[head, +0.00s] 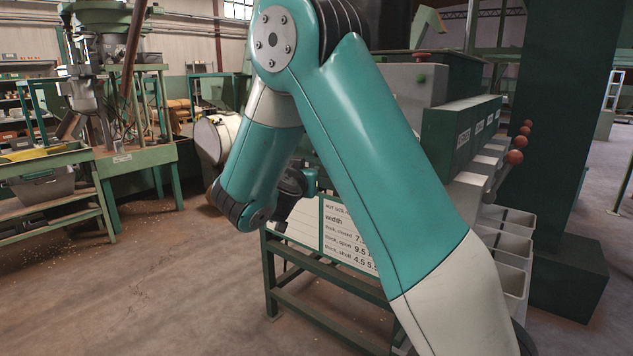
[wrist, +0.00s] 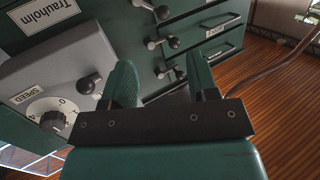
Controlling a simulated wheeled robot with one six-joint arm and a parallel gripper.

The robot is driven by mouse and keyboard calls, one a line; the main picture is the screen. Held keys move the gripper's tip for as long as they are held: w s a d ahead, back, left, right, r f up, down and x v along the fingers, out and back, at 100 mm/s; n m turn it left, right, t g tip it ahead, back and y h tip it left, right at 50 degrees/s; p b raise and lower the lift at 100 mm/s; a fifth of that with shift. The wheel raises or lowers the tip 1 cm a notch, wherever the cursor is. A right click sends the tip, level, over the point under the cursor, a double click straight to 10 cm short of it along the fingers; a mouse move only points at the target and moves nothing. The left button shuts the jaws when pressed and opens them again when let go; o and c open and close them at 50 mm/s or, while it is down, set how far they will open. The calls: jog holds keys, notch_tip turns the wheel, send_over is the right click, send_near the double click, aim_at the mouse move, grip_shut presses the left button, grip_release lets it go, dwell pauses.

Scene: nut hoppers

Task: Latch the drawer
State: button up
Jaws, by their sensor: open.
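In the wrist view my gripper (wrist: 163,78) is open, its two teal fingers apart with nothing between them. Beyond the fingers is a dark green cabinet front with drawers, one of them an upper drawer (wrist: 205,27) with a long pull bar. A lower drawer (wrist: 222,53) has a similar bar. Small levers with dark ball knobs stand beside the drawers: an upper lever (wrist: 162,12), a middle lever (wrist: 172,43) and a lower lever (wrist: 178,72). The lower lever is nearest the fingers, apart from them as far as I can see. I cannot tell which drawer is unlatched.
A grey control box (wrist: 62,88) with a speed dial and a ball-ended lever lies left of the fingers. In the head view my arm hides much of the hopper machine (head: 462,130), with red knobs (head: 525,127) and white bins (head: 512,255). Floor at left is open.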

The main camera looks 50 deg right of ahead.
jog(key=shift+t+h, duration=0.3)
jog(key=shift+h, duration=0.2)
jog(key=p+x, duration=0.3)
jog(key=x, duration=1.5)
jog(key=shift+d+r, duration=0.1)
jog(key=shift+w, duration=0.1)
jog(key=c, duration=0.9)
